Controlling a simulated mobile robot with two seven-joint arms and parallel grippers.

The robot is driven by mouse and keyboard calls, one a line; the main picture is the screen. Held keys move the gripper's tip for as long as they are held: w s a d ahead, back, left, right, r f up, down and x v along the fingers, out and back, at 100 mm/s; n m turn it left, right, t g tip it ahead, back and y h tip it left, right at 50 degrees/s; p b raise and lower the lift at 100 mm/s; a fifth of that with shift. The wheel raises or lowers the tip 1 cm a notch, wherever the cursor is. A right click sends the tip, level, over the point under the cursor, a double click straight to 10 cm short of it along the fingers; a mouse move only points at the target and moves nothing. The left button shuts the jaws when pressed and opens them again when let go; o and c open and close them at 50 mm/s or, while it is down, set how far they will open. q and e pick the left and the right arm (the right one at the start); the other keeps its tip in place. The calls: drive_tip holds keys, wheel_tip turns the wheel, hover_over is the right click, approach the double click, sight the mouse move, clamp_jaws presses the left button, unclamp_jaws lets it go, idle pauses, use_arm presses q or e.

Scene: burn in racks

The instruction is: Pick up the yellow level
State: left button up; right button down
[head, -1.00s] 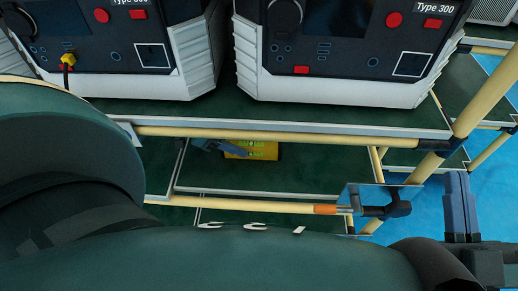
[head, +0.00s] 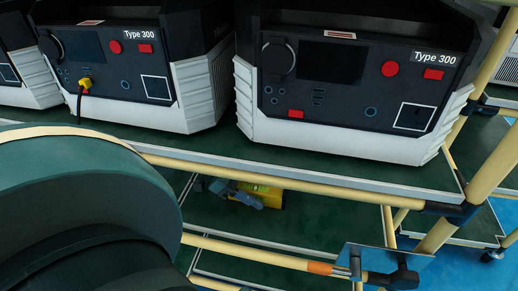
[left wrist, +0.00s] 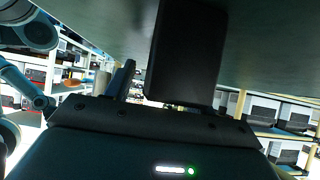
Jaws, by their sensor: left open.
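The yellow level (head: 267,196) lies on the lower green shelf, under the shelf that carries the big units. A blue-grey object (head: 240,195) lies against its left side and covers part of it. My left arm fills the lower left of the head view, and its gripper is not visible there. In the left wrist view my left gripper (left wrist: 143,80) has its two dark fingers apart with nothing between them. The level cannot be made out in that view. My right gripper does not show.
Two Type 300 units (head: 355,85) stand on the upper shelf (head: 330,172) above the level. Its pale front rail (head: 290,180) crosses in front. A lower rail with an orange sleeve (head: 320,268) and a clear plate (head: 365,259) lies nearer. A green surface (left wrist: 265,45) is close to the left gripper.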

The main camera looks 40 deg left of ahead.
use_arm(q)
clamp_jaws()
idle(0.5)
